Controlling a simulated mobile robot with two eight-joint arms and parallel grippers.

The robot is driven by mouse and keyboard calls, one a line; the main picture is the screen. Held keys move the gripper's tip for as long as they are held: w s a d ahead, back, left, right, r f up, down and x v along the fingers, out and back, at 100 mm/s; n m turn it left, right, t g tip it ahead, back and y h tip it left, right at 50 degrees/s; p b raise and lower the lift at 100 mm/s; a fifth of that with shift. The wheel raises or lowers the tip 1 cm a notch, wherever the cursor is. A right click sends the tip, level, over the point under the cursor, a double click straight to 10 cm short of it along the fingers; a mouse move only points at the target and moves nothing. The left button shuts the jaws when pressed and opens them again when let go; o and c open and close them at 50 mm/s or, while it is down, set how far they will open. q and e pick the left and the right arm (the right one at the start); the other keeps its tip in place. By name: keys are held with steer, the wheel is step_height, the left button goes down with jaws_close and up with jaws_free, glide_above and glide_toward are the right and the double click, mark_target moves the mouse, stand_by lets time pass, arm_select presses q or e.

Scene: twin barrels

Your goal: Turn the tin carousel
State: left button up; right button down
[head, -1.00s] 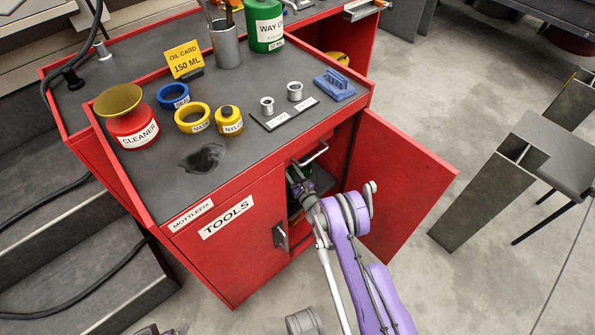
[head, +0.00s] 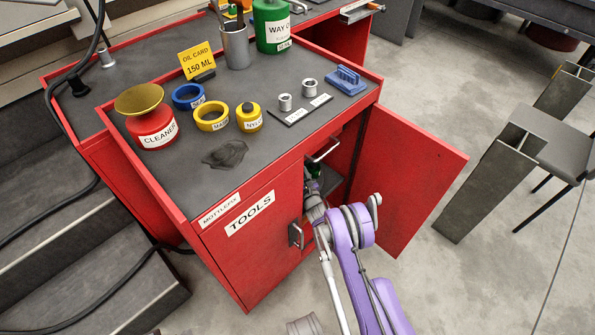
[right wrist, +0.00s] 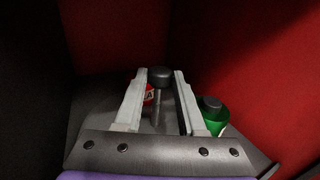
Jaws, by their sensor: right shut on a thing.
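The tin carousel is inside the red cabinet, mostly hidden in the head view. In the right wrist view I see its upright post with a dark round knob (right wrist: 160,76) on top. A red tin (right wrist: 148,95) shows partly behind my left-hand finger, and a green tin (right wrist: 214,116) with a dark cap stands right of the fingers. My right gripper (right wrist: 163,92) has one finger on each side of the post and is shut on it. In the head view the right gripper (head: 314,205) reaches into the cabinet opening; its fingertips are hidden. My left gripper is out of view.
The red cabinet's right door (head: 415,180) stands open; the left door (head: 255,250), labelled TOOLS, is closed. Dark red walls close in around the gripper. A chair stands right.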

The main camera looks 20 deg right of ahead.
stand_by(0.4)
steer(key=c, duration=0.5)
jaws_free()
steer(key=s+a+p, duration=0.1)
steer(key=s, duration=0.9)
steer(key=shift+s, duration=0.35)
